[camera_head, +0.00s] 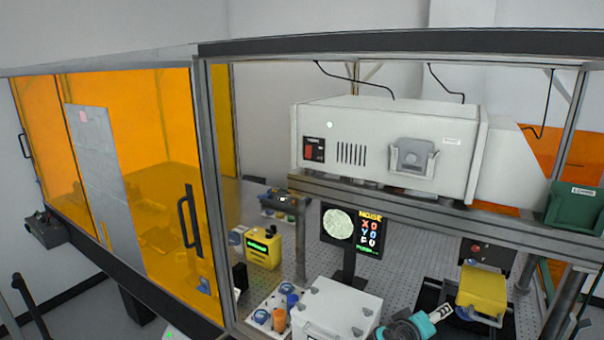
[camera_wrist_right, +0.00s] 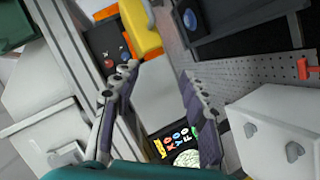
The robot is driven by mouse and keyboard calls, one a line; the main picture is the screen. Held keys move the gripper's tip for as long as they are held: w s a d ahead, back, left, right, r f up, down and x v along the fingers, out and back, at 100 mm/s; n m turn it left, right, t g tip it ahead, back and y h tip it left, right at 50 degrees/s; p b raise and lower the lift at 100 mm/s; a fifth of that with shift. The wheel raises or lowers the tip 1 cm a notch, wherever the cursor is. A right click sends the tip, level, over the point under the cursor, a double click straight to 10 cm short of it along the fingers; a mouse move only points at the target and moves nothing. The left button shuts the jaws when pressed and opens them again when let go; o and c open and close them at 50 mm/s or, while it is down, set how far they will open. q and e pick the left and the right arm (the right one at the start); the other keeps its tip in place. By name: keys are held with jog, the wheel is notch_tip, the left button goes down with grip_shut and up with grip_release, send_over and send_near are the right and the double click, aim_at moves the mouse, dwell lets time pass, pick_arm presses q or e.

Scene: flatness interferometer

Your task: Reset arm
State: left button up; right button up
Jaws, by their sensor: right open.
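My right gripper (camera_head: 440,314) shows at the bottom right of the head view, at the end of a teal wrist. In the right wrist view its two grey fingers (camera_wrist_right: 158,76) are spread apart with nothing between them. It is in front of the bench, left of a yellow block-like device (camera_head: 482,290) that also shows at the top of the wrist view (camera_wrist_right: 141,28). My left gripper is not in the head view.
A monitor (camera_head: 352,230) stands behind a white box (camera_head: 337,308). A large white instrument (camera_head: 385,148) sits on a shelf above. A yellow meter (camera_head: 262,248) and a tray with small bottles (camera_head: 262,312) are to the left. Orange panels (camera_head: 160,150) close the left side.

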jog(key=s+a+f+m+g+y+b, duration=0.1)
jog(key=s+a+f+y+b, duration=0.4)
jog(key=s+f, duration=0.5)
jog(key=s+a+f+y+b, duration=0.5)
jog(key=s+a+f+b, duration=0.4)
jog(key=s+a+f, duration=0.1)
jog(key=shift+s+f+m+g+y, duration=0.4)
jog(key=shift+s+f, duration=0.1)
jog(key=shift+s, duration=0.15)
jog(key=shift+d, duration=0.1)
